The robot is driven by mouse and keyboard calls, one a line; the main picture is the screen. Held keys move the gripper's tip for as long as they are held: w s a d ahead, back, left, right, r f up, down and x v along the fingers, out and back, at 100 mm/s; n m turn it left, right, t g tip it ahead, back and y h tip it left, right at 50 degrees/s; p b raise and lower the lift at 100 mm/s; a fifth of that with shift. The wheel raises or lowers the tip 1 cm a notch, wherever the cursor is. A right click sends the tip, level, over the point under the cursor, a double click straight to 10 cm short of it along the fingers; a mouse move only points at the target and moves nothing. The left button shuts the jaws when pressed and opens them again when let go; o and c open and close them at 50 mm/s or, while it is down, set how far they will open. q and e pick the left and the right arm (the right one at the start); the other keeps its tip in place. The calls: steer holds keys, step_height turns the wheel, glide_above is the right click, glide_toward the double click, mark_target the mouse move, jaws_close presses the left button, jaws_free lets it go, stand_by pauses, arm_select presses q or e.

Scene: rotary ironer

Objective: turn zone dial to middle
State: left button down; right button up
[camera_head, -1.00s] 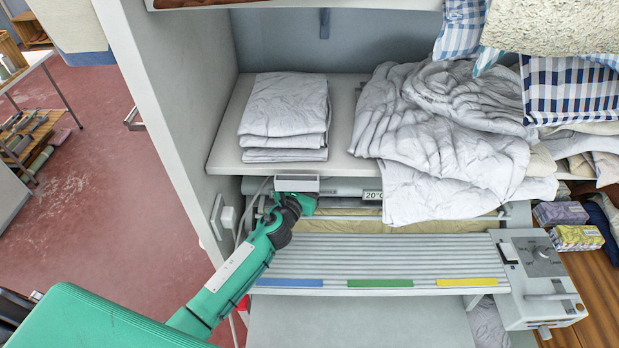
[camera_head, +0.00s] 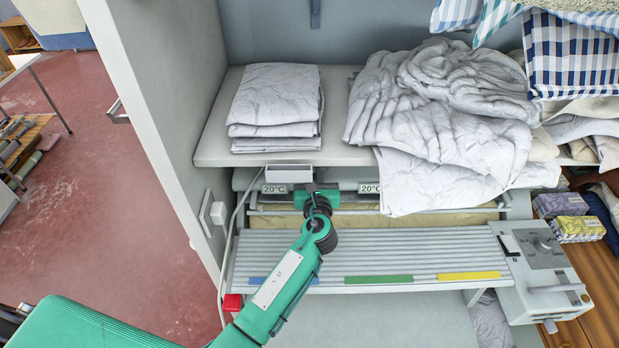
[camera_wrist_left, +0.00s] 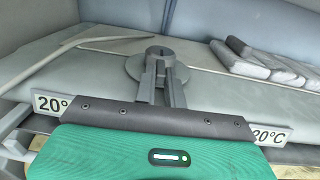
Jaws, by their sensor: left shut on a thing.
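A round grey dial (camera_wrist_left: 134,68) with a raised grip stands on the ironer's grey top in the left wrist view. My left gripper (camera_wrist_left: 160,72) is shut on its raised grip. In the head view, my left gripper (camera_head: 318,196) reaches the back of the ironer, between two 20°C displays (camera_head: 275,189) (camera_head: 369,188), and hides the dial. No markings around the dial are readable, so I cannot tell its setting. A control box (camera_head: 530,290) at the right end carries another round knob (camera_head: 545,244), with nothing touching it. My right gripper is out of view.
The ribbed feed board (camera_head: 400,250) has blue, green and yellow strips along its front. Above it, a shelf (camera_head: 335,150) holds folded white linen (camera_head: 275,95) and a rumpled white pile (camera_head: 440,110), which hangs over the edge. A white side panel (camera_head: 150,110) stands left.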

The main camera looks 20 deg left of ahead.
arm_select(q)
steer(key=shift+w+d+n+g+y+b, duration=0.1)
steer(key=shift+d+n+g+y+b, duration=0.2)
steer(key=shift+n+y, duration=0.25)
steer(key=shift+w+d+n+g+y+b, duration=0.1)
steer(key=shift+d+n+g+y+b, duration=0.2)
steer(key=shift+y, duration=0.45)
steer(key=shift+a, duration=0.15)
steer(key=c, duration=1.5)
jaws_free()
steer(key=p+v, duration=0.3)
steer(key=v, duration=1)
steer(key=shift+s+d+p, duration=0.25)
steer(key=shift+s+p, duration=0.05)
